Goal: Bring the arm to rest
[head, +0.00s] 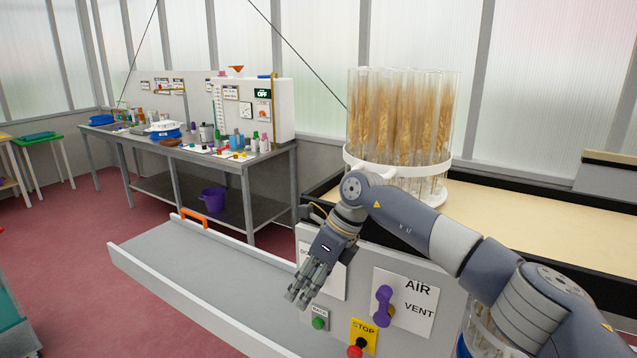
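My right arm comes in from the lower right and bends down at the wrist. My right gripper (298,297) hangs over the right end of the grey trough, in front of the control panel (450,288). Its fingers point down and to the left, and I see nothing held between them. They look close together, but I cannot tell if they are open or shut. Wheat ears (405,115) stand upright in clear tubes in a round white rack (352,160) behind my wrist. My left gripper is out of view.
The panel carries a purple AIR/VENT lever (383,306), a green BACK button (319,323) and a red STOP button (356,348) close to my gripper. The long trough (205,262) runs left. A cluttered metal bench (225,167) stands behind. The red floor at left is open.

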